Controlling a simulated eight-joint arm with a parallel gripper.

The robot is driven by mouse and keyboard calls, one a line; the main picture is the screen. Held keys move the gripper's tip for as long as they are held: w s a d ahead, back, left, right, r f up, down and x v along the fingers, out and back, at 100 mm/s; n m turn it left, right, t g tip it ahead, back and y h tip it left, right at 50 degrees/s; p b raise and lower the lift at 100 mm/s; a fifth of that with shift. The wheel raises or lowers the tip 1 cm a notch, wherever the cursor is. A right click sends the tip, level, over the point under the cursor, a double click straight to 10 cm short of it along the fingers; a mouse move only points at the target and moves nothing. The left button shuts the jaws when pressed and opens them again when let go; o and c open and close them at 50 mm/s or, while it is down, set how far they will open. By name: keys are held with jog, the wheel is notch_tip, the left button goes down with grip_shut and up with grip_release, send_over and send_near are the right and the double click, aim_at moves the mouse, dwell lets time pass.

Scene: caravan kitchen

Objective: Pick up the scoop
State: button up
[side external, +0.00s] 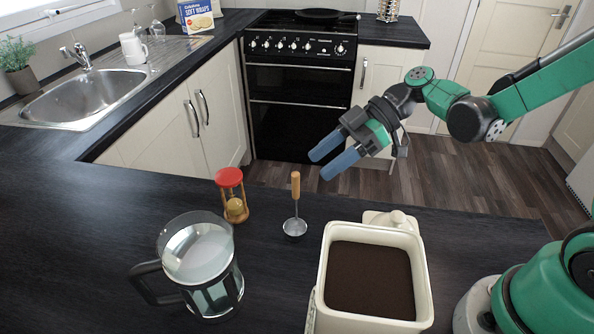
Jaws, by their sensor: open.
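The scoop (295,227) is on the dark worktop, its round metal bowl toward the near side and its wooden handle pointing away from the camera. It lies between the hourglass and the white canister. My gripper (318,165) has two blue fingers, spread apart with nothing between them. It is in the air beyond the scoop's handle, slightly to its right in the picture, and is not touching it.
A glass press jug (198,262) and a red-topped hourglass (232,193) stand left of the scoop. A white canister of dark grounds (325,300) stands right of it, with its lid (390,219) behind. Worktop at far left (60,220) is clear.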

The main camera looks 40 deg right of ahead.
aim_at(296, 201)
jog(key=shift+w+a+f+n+y, duration=0.15)
jog(key=shift+a+f+n+y, duration=0.3)
jog(key=shift+a, duration=0.45)
jog(key=shift+w+a+f+n+y, duration=0.2)
jog(key=shift+a+f+n+y, duration=0.1)
jog(key=shift+a+n, duration=0.5)
jog(key=shift+w+a+f+n+y, duration=0.15)
jog(key=shift+a+f+n+y, duration=0.25)
jog(key=shift+a, duration=0.55)
grip_shut()
